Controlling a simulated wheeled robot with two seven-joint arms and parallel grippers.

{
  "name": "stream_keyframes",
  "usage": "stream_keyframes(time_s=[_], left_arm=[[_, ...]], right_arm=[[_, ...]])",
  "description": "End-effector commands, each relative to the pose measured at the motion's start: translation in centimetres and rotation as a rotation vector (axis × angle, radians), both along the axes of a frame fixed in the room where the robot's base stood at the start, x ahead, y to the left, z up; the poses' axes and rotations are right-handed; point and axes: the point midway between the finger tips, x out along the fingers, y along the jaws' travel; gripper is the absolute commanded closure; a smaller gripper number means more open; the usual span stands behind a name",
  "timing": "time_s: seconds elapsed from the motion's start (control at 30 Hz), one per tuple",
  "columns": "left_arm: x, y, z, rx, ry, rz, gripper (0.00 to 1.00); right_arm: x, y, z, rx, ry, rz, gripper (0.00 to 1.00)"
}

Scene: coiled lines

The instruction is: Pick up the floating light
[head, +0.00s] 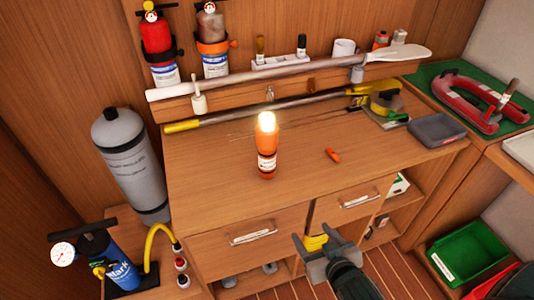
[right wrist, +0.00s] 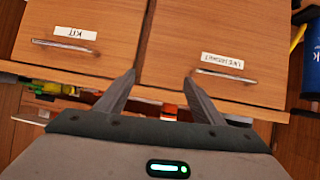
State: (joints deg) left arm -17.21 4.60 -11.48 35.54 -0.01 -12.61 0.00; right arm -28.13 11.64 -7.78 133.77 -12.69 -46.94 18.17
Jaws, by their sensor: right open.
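The floating light (head: 267,145) is an orange cylinder with a white label band and a glowing top. It stands upright on the wooden counter (head: 215,160), near the middle of the head view. My right gripper (head: 314,240) is open and empty, in front of the cabinet drawers, lower than the counter top and nearer than the light. In the right wrist view its two fingers (right wrist: 160,80) are spread apart before the drawer fronts, with nothing between them. My left gripper is not in view.
A small orange item (head: 333,155) lies right of the light. A boat hook (head: 270,107) and a paddle (head: 290,75) lie behind. Drawer handles (right wrist: 228,76) protrude in front.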

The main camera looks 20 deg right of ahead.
Motion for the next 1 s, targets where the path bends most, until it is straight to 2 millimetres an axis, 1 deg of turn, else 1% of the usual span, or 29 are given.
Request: stream_keyframes(time_s=[0.03, 0.1, 0.2, 0.3, 0.4, 0.57, 0.87, 1.0], left_arm=[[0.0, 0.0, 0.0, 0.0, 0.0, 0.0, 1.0], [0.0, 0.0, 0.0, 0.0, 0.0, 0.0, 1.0], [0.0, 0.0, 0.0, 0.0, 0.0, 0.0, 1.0], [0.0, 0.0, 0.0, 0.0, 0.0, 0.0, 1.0], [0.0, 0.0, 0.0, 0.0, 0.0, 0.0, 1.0], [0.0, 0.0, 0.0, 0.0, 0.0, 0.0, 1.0], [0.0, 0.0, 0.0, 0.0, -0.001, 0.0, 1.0], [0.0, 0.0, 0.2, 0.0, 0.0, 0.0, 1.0]], right_arm=[[1.2, 0.0, 1.0, 0.005, -0.067, 0.01, 0.38], [2.8, 0.3, 2.8, 0.02, -0.173, 0.031, 0.38], [4.4, 1.1, 5.3, 0.045, -0.312, 0.073, 0.38], [5.3, 1.9, 7.2, 0.066, -0.414, 0.119, 0.38], [5.7, 2.5, 8.4, 0.082, -0.479, 0.155, 0.38], [5.9, 3.0, 9.3, 0.095, -0.521, 0.181, 0.38], [5.9, 3.0, 9.3, 0.095, -0.523, 0.182, 0.38], [6.3, 3.1, 9.4, 0.095, -0.523, 0.182, 0.38]])
